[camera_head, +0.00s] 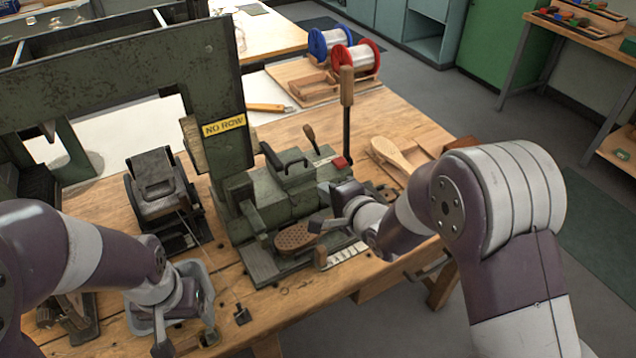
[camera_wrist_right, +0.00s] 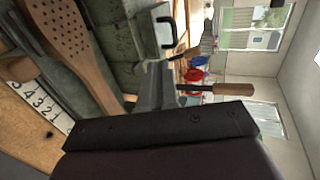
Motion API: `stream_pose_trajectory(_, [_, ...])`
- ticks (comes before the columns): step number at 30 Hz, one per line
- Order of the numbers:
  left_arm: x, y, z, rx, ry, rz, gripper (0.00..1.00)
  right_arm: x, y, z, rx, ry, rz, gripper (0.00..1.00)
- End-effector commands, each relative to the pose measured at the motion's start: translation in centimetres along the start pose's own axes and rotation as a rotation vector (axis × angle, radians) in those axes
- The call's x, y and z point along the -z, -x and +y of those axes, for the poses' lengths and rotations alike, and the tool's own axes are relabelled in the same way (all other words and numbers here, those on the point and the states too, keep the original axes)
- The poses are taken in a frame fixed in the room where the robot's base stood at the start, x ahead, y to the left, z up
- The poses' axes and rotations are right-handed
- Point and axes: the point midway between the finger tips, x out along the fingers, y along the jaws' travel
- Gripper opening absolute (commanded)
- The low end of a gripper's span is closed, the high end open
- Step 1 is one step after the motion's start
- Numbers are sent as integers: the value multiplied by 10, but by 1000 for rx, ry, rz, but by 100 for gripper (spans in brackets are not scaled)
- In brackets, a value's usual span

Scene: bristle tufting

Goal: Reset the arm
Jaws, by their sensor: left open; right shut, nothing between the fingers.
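My right arm reaches in from the right, and its gripper (camera_head: 322,208) is over the right part of the green tufting machine (camera_head: 288,190). In the right wrist view the fingers (camera_wrist_right: 155,85) are together with nothing between them. A wooden brush head with rows of holes (camera_head: 297,237) lies on the machine in front of that gripper; it shows large at the upper left of the right wrist view (camera_wrist_right: 62,30). My left gripper (camera_head: 185,338) points down at the lower left with its fingers apart, over or beside a grey tray (camera_head: 140,322). What is under it is partly hidden.
A tall lever with a wooden handle (camera_head: 347,88) stands behind the right gripper. A white number scale (camera_head: 345,254) is at the machine's front. A wooden brush (camera_head: 392,153) lies to the right. Blue (camera_head: 328,40) and red (camera_head: 355,56) spools stand at the back. A dark clamp device (camera_head: 155,185) stands left.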

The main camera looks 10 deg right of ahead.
Motion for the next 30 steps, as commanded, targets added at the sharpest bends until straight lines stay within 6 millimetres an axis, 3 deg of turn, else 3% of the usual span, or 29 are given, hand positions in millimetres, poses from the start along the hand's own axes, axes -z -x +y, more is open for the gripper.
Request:
stream_pose_trajectory(4, [0,2,0,0,0,0,77,0,18,0,1,0,0,0])
stream_pose_trajectory(10, [0,1,0,0,0,0,77,0,22,1,-5,45,1,0])
stream_pose_trajectory(12, [0,1,0,0,0,0,77,4,23,16,-75,184,11,0])
stream_pose_trajectory(14, [0,1,0,0,0,0,77,10,31,45,-221,368,17,0])
stream_pose_trajectory(17, [1,10,0,0,0,0,77,22,70,83,-538,728,-65,0])
stream_pose_trajectory(19, [2,22,0,0,0,0,77,23,113,97,-744,931,-217,0])
stream_pose_trajectory(21, [4,36,0,0,0,0,77,16,161,100,-894,1069,-422,0])
stream_pose_trajectory(24, [7,56,0,0,0,0,77,0,216,87,-983,1127,-656,0])
stream_pose_trajectory(27, [8,67,0,0,0,0,77,-1,226,67,-977,1101,-641,0])
stream_pose_trajectory(30, [8,67,0,0,0,0,77,1,224,64,-973,1103,-632,0])
